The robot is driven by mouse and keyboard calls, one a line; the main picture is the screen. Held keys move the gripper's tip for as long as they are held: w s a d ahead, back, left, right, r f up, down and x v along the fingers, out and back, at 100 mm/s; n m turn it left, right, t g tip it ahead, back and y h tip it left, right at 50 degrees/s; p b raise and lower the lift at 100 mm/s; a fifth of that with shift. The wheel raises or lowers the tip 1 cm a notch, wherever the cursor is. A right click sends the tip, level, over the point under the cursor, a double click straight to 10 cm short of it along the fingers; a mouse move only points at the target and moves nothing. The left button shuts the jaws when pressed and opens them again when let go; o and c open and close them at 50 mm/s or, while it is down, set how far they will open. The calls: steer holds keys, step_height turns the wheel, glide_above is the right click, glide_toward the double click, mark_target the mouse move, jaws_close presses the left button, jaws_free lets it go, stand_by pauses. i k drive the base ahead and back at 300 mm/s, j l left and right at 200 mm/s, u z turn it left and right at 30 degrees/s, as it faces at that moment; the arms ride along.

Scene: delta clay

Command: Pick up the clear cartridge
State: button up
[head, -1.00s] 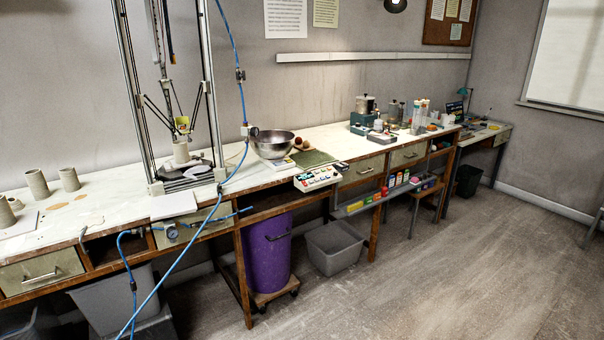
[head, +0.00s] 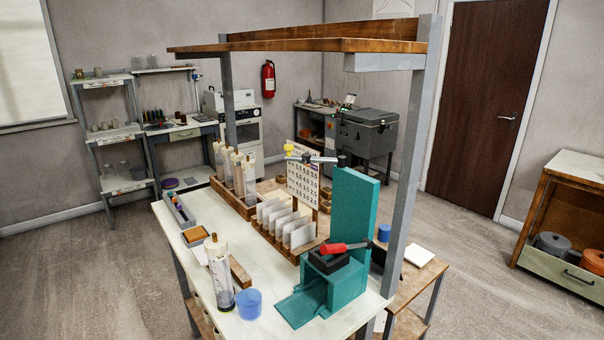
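A clear cartridge (head: 219,275) stands upright near the front left of the white-topped table, with a tan top and dark marks on its side. Several similar pale cartridges (head: 238,172) stand in a wooden rack (head: 236,202) farther back on the same table. I cannot tell from the picture which one the task means. My gripper is not in view.
A teal press (head: 335,265) with a red handle and a wooden rack of white plates (head: 290,228) fill the table's right and middle. A shelf (head: 300,45) on posts overhangs it. Floor at left is open.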

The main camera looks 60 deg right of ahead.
mark_target(237, 172)
steer(key=z, duration=1.65)
steer(key=j, duration=0.55)
steer(key=i+j, duration=0.1)
steer(key=j, duration=0.35)
steer(key=i+j, duration=0.1)
steer(key=j, duration=0.3)
steer(key=i+j, duration=0.1)
steer(key=j, duration=0.35)
steer(key=i+j+z, duration=0.1)
steer(key=j, duration=0.3)
steer(key=i+j, duration=0.25)
steer(key=i, duration=0.2)
steer(key=i+j, duration=0.2)
steer(key=i, duration=0.2)
steer(key=i+j, duration=0.25)
steer(key=i, duration=0.55)
steer(key=i+l, duration=0.25)
steer(key=l, duration=0.3)
steer(key=i+l, duration=0.15)
steer(key=l+u, duration=0.05)
steer(key=l, duration=0.05)
